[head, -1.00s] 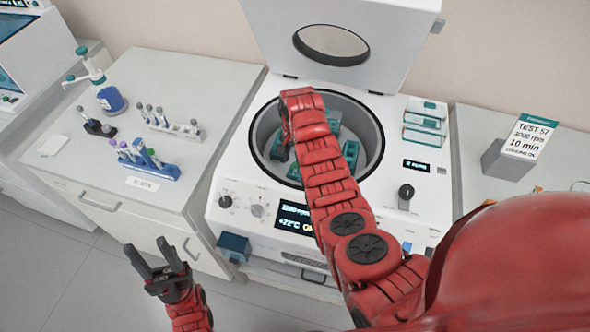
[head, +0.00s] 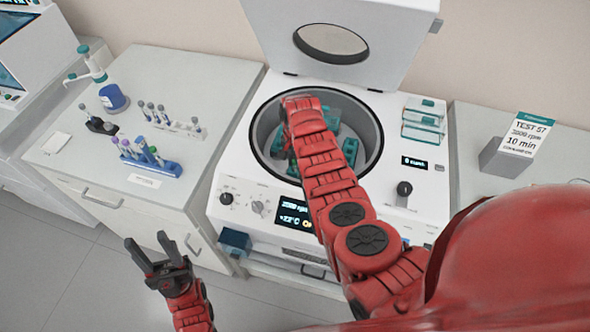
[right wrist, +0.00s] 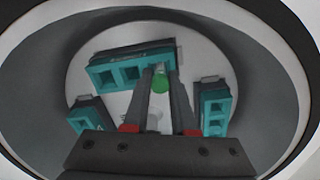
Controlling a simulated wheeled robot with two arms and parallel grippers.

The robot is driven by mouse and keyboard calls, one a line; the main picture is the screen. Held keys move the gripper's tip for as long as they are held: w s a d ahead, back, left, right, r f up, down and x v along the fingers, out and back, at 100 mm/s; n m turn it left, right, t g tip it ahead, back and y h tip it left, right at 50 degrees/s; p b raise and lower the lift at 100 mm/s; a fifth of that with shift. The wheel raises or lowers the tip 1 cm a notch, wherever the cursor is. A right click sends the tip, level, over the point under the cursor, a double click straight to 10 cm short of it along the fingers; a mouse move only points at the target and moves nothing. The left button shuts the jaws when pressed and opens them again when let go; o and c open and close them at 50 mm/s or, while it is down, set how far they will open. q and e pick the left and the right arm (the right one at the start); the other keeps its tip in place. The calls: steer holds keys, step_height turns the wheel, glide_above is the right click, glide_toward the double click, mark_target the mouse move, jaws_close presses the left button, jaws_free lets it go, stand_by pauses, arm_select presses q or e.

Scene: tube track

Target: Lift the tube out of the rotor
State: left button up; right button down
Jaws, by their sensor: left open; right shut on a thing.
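The open centrifuge bowl (head: 372,128) holds a rotor with teal buckets; one teal bucket (right wrist: 122,70) lies just beyond my right gripper's fingertips, and another (right wrist: 216,108) is at the right in the right wrist view. My right gripper (right wrist: 162,78) is inside the bowl, shut on a tube with a green cap (right wrist: 160,84). Whether the tube's lower end is still in a bucket slot is hidden. In the head view my right arm covers the gripper and tube. My left gripper (head: 152,254) is open and empty, in front of the left bench.
The centrifuge lid (head: 335,40) stands open behind the bowl. On the left bench are a blue tube rack (head: 152,162), a white rack (head: 178,127) and a blue-based bottle (head: 112,98). Teal boxes (head: 424,118) sit right of the bowl. A sign (head: 522,135) stands further right.

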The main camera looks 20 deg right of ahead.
steer(key=shift+r, duration=0.1)
step_height(320, 180, up, 10)
steer(key=p, duration=0.6)
steer(key=shift+f, duration=0.2)
steer(key=shift+r, duration=0.2)
steer(key=shift+f, duration=0.1)
steer(key=shift+r+p, duration=0.9)
steer(key=shift+r, duration=1.5)
